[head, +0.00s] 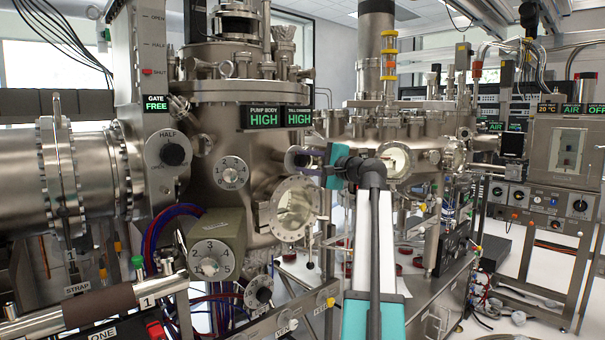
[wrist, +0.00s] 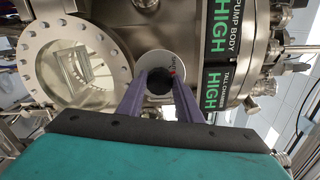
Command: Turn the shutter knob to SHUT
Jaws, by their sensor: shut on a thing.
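In the wrist view a black round knob (wrist: 159,82) sits on a pale round dial (wrist: 150,60), with small red lettering at its edge that I cannot read for sure. I take it as the shutter knob. My gripper (wrist: 158,86) has one purple finger on each side of the knob and is shut on it. In the head view my gripper (head: 293,159) reaches the chamber wall from the right, just above a round flanged window (head: 296,208). There the fingers hide the knob, and its pointer setting cannot be made out.
A gate knob (head: 174,154) with HALF and OPEN marks is to the left. A numbered dial (head: 232,173) and a larger numbered knob box (head: 210,265) stand between. HIGH displays (head: 265,119) hang above my gripper. The flanged window (wrist: 75,68) lies close beside the knob.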

